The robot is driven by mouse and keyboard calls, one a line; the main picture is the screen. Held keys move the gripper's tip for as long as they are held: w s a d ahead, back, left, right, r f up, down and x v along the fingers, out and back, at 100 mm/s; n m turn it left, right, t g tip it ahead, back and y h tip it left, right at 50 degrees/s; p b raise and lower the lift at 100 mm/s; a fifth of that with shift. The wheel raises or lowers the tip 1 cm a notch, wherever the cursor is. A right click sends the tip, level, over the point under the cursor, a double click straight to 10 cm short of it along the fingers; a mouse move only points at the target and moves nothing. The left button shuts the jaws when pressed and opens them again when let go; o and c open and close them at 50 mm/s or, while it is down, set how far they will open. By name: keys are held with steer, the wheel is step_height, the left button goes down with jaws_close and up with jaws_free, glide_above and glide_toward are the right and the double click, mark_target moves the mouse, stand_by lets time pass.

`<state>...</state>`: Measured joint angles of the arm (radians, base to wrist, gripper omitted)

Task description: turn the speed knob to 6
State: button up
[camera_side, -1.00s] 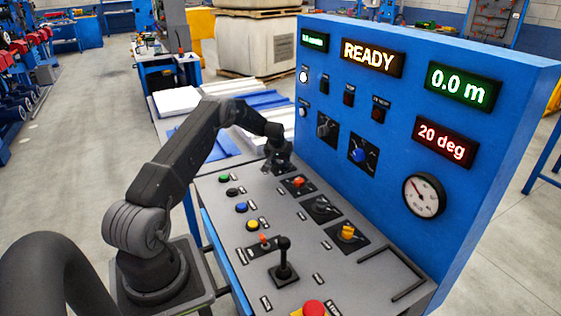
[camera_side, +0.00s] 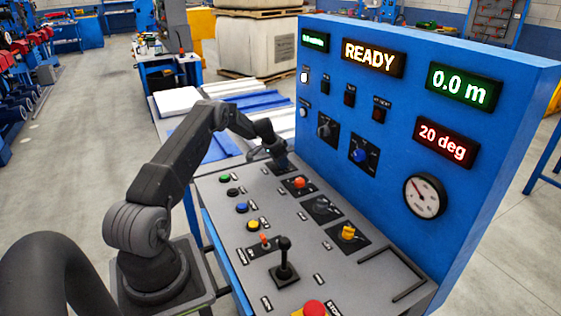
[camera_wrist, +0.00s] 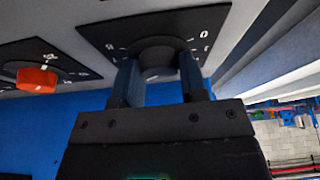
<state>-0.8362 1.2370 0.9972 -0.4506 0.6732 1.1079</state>
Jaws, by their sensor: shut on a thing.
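A round dark knob (camera_wrist: 157,56) sits on a black dial plate (camera_wrist: 110,32) with white marks, at the top of the wrist view. My gripper (camera_wrist: 159,76) has one blue-grey finger on each side of this knob and is shut on it. The knob's own label and pointer cannot be read. In the side view my gripper (camera_side: 268,152) is at the far end of the grey console, close to the blue upright panel, and hides most of this knob. A "0" mark shows near the plate's right side in the wrist view.
An orange-red knob (camera_side: 299,183) on its own plate is the nearest neighbour; it also shows in the wrist view (camera_wrist: 37,79). A black knob, a yellow knob (camera_side: 347,232), a joystick (camera_side: 284,262) and several buttons stand nearer. The blue panel (camera_side: 400,150) rises behind.

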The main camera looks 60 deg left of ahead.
steer(key=shift+m, duration=0.3)
steer(key=o, duration=0.9)
steer(key=shift+r, duration=0.1)
steer(key=v, duration=1.3)
steer(key=shift+a+r, duration=0.1)
steer(key=shift+r, duration=0.2)
